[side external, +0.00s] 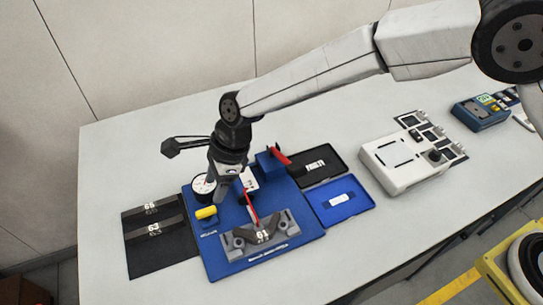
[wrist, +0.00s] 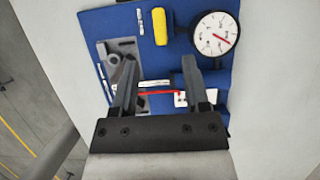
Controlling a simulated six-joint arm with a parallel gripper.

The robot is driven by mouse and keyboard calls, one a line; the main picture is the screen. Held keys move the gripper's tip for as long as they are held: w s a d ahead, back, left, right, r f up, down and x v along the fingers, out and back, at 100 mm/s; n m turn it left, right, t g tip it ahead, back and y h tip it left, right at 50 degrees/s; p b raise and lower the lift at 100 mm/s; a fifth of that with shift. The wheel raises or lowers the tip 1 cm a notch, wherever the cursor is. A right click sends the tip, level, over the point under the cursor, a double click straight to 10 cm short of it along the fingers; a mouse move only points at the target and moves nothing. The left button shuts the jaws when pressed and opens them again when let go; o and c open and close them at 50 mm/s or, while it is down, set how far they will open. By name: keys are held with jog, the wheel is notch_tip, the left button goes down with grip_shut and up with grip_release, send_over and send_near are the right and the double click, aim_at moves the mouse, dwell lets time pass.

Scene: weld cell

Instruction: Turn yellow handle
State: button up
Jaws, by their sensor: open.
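The yellow handle (side external: 206,212) is a short rounded bar on the left part of the blue board (side external: 225,263). In the wrist view the yellow handle (wrist: 160,26) lies near the top, left of a round dial gauge (wrist: 215,38). My gripper (side external: 222,195) is above the board, just right of the handle in the side view. In the wrist view my gripper (wrist: 158,75) has its two fingers wide apart with nothing clamped between them. The handle is beyond the fingertips, apart from them.
A grey fixture block marked 61 (side external: 262,238) sits at the board's front, with a thin red rod (side external: 250,208) rising by it. A red lever (side external: 280,155) is behind. Black mats with blocks 63 and 65 (side external: 153,228) lie left. A blue tray (side external: 362,208) lies right.

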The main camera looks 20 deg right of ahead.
aim_at(206, 210)
jog(key=shift+x, duration=3.65)
grip_shut()
